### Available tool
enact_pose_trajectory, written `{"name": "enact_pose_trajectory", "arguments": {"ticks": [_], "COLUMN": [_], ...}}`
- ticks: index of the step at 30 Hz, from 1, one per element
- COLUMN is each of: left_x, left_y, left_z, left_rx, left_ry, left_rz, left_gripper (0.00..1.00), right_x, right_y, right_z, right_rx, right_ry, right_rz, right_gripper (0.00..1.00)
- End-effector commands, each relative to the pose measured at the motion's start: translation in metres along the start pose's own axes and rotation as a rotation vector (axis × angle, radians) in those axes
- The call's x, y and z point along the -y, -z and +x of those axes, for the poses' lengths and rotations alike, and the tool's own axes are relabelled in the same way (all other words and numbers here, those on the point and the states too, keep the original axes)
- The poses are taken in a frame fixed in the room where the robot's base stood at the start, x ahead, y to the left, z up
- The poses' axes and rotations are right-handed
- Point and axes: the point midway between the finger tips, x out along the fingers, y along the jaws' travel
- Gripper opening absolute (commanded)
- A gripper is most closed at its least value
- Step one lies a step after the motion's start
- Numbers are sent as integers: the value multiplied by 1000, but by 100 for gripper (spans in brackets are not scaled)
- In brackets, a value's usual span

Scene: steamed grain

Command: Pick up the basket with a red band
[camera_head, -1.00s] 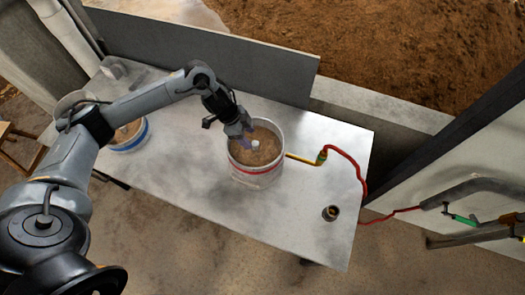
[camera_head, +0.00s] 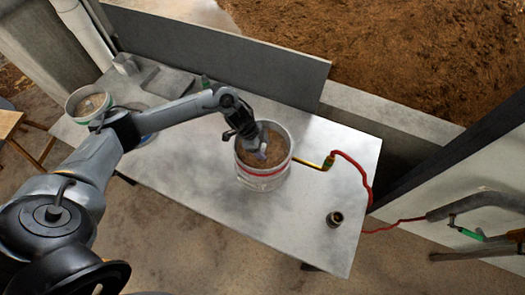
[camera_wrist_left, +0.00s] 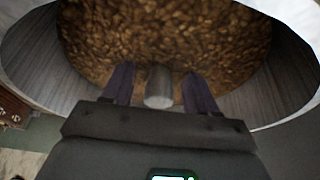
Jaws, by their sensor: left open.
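The basket with a red band (camera_head: 262,180) is a pale round tub of brown grain, upright on the table. My left gripper (camera_head: 261,152) is over its open top. In the left wrist view the two fingers of my left gripper (camera_wrist_left: 159,78) are open and apart, one on each side of a short grey cylindrical knob (camera_wrist_left: 159,90) in front of the grain (camera_wrist_left: 160,35). I cannot tell whether the fingers touch the knob. The basket's pale inner wall (camera_wrist_left: 285,80) curves around them. My right gripper is not in view.
The grey table (camera_head: 205,170) is clear in front of the basket. A green-banded basket (camera_head: 88,104) stands at the far left. A blue-banded one is mostly behind my arm. A red hose (camera_head: 363,170) with a yellow nozzle (camera_head: 308,162) and a small dark cup (camera_head: 334,218) are at the right.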

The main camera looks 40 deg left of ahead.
Motion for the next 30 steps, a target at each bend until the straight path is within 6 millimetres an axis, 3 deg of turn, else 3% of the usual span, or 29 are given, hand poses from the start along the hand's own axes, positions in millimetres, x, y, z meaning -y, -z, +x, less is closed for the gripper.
{"name": "enact_pose_trajectory", "arguments": {"ticks": [2, 14, 30], "left_x": [0, 0, 0], "left_y": [0, 0, 0], "left_z": [0, 0, -1], "left_rx": [0, 0, -1], "left_ry": [0, 0, 0], "left_rz": [0, 0, 1], "left_gripper": [58, 0, 0], "right_x": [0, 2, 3], "right_y": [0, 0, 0], "right_z": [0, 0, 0], "right_rx": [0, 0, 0], "right_ry": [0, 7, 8], "right_rz": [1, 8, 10], "right_gripper": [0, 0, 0]}}
